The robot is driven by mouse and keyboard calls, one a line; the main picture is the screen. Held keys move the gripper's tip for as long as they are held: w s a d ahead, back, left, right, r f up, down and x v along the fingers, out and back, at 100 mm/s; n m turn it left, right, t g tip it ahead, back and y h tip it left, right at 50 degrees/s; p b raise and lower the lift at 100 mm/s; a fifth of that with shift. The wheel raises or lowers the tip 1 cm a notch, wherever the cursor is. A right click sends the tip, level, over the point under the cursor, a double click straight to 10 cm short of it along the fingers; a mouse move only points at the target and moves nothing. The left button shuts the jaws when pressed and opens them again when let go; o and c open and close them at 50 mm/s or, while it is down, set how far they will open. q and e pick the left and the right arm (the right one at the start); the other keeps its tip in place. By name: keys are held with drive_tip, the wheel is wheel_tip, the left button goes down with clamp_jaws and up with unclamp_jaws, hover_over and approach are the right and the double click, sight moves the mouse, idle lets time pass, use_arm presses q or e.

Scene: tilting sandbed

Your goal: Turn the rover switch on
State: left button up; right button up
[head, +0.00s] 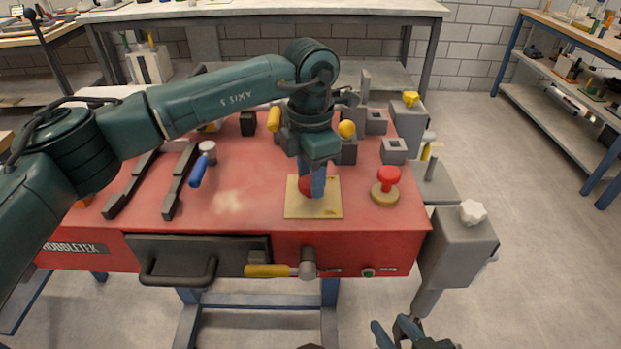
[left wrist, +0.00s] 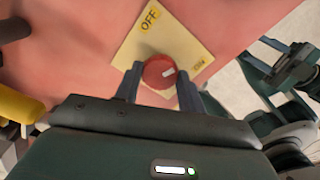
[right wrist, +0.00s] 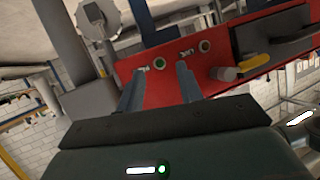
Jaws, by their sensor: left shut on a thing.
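The rover switch is a round red knob (left wrist: 158,72) on a square yellow plate (head: 331,208) on top of the red bench. In the left wrist view the plate is marked OFF at the top and ON at the right. My left gripper (head: 317,192) reaches down from above and is shut on the knob, one finger on each side. In the head view the fingers partly hide the knob (head: 304,186). My right gripper (head: 400,328) is open and empty, low in front of the bench; its parted fingers show in the right wrist view (right wrist: 159,85).
A red mushroom button (head: 388,178) stands right of the plate. A drawer (head: 200,258) and a yellow-handled lever (head: 266,271) are on the bench front. A grey post with a white knob (head: 473,212) stands at the right. The floor beyond it is clear.

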use_arm(q)
drive_tip(key=shift+m, duration=0.9)
drive_tip(key=shift+m+b, duration=0.45)
drive_tip(key=shift+m, duration=1.15)
use_arm(e)
drive_tip(key=shift+s+d, duration=0.15)
drive_tip(key=shift+s, duration=0.25)
drive_tip(key=shift+r+t, duration=0.15)
drive_tip(key=shift+t, duration=0.15)
use_arm(q)
drive_tip(key=o, duration=1)
drive_tip(key=shift+c, duration=0.2)
use_arm(e)
drive_tip(key=shift+w, duration=0.1)
